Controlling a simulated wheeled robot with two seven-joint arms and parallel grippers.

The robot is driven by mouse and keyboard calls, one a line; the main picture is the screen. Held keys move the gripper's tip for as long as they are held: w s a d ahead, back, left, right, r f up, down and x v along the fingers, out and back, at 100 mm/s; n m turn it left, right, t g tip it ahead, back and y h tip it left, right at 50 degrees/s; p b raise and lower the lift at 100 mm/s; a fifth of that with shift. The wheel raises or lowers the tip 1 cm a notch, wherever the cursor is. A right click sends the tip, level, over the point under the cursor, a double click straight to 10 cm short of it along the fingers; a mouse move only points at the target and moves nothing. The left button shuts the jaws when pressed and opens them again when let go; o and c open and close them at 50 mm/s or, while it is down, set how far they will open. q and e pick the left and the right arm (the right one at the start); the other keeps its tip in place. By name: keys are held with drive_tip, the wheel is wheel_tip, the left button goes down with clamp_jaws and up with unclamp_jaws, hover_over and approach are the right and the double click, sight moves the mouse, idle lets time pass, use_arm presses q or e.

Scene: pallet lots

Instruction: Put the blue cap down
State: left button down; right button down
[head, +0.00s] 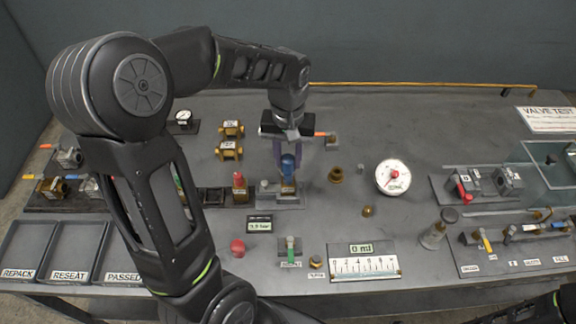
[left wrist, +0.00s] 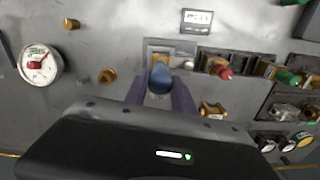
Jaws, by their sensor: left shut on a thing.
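The blue cap (head: 288,162) is between the fingers of my left gripper (head: 290,158), which is shut on it. In the head view the cap stands just above or on a brass fitting (head: 288,188) in a grey fixture (head: 268,194); I cannot tell whether they touch. In the left wrist view the blue cap (left wrist: 160,78) shows between the two purple fingers of my left gripper (left wrist: 160,90), over the pale fixture. The cap's lower end is hard to see. My right gripper is not in view.
A brass valve with a red top (head: 239,186) stands left of the fixture. A red cap (head: 238,248) lies nearer the front. A round gauge (head: 392,177) and brass fittings (head: 336,174) are to the right. Labelled trays (head: 75,250) sit front left. Bare bench lies between.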

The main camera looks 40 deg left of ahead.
sight(288, 168)
use_arm(q)
drive_tip(key=shift+f+b, duration=0.7)
drive_tip(key=shift+f, duration=0.75)
drive_tip(key=shift+f+b, duration=0.5)
drive_tip(key=shift+f, duration=0.1)
drive_tip(key=c, duration=1)
unclamp_jaws()
drive_tip(key=shift+c, duration=0.2)
wheel_tip(288, 168, up, 5)
drive_tip(key=p, duration=0.4)
drive_tip(key=shift+r, duration=0.2)
wheel_tip(288, 168, up, 8)
drive_tip(key=shift+f, duration=0.1)
